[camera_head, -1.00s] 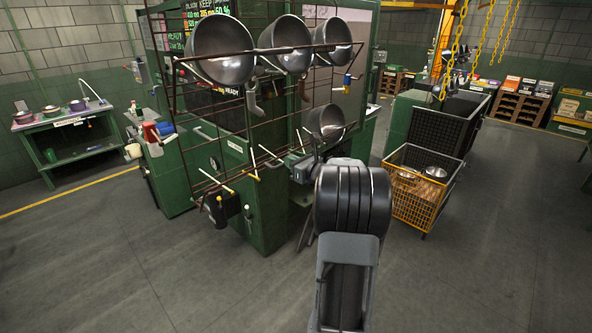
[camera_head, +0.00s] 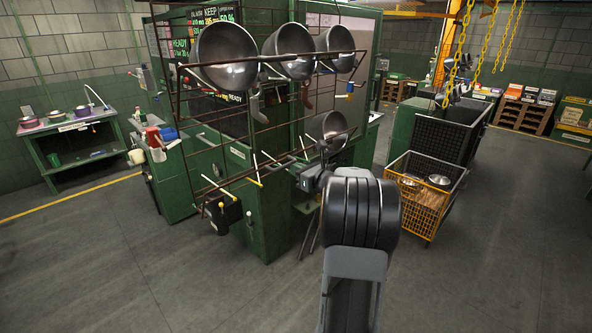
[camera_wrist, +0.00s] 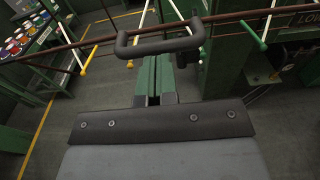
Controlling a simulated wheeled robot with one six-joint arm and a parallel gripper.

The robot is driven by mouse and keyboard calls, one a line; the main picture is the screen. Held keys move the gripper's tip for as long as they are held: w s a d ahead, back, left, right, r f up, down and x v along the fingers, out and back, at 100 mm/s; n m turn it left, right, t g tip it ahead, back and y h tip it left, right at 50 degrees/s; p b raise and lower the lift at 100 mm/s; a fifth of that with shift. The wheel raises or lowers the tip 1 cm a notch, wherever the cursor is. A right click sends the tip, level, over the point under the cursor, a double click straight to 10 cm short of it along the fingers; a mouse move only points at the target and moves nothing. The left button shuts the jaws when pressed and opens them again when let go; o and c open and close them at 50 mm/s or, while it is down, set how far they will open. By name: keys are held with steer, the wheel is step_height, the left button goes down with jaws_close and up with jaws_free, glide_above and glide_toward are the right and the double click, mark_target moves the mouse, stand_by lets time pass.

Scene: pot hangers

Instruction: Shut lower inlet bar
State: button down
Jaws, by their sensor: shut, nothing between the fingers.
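The lower inlet bar (camera_head: 240,182) is a thin brown rail with white- and yellow-tipped pegs, low on the wire rack. In the wrist view the brown bar (camera_wrist: 239,14) crosses the top, with a dark grey U-shaped handle (camera_wrist: 160,45) on it. My gripper (camera_wrist: 154,62) has its green fingers shut together just below the handle in that picture, with nothing between them. Whether the fingertips touch the handle I cannot tell. In the head view my gripper (camera_head: 314,178) is at the bar's right end, partly hidden by my wrist.
Several dark bowls hang on the upper rack, one of them at the left (camera_head: 227,56). A single bowl (camera_head: 335,130) hangs lower, above my wrist. A green cabinet (camera_head: 267,212) stands behind the bar. A yellow crate (camera_head: 418,204) is at right. The front floor is clear.

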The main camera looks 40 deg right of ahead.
steer(key=s+r+b, duration=0.2)
steer(key=s+r, duration=0.3)
steer(key=s, duration=0.5)
steer(key=shift+d, duration=0.45)
steer(key=shift+r, duration=0.1)
steer(key=s+a+f+n+g+y, duration=0.1)
steer(key=s+a+f+n+g, duration=0.4)
steer(key=a+f+n+g, duration=0.65)
steer(key=s+a+n+h, duration=0.1)
steer(key=s+a+n, duration=0.2)
steer(key=a+n, duration=0.3)
steer(key=s+a+f+n+h, duration=0.1)
steer(key=s+a+n, duration=0.1)
steer(key=a+n, duration=0.5)
steer(key=s+a+n+g+h, duration=0.1)
steer(key=s+a+n, duration=0.2)
steer(key=a+n, duration=0.3)
steer(key=shift+s+a+f+n, duration=0.2)
steer(key=shift+s+f+n, duration=0.15)
steer(key=shift+n, duration=1.7)
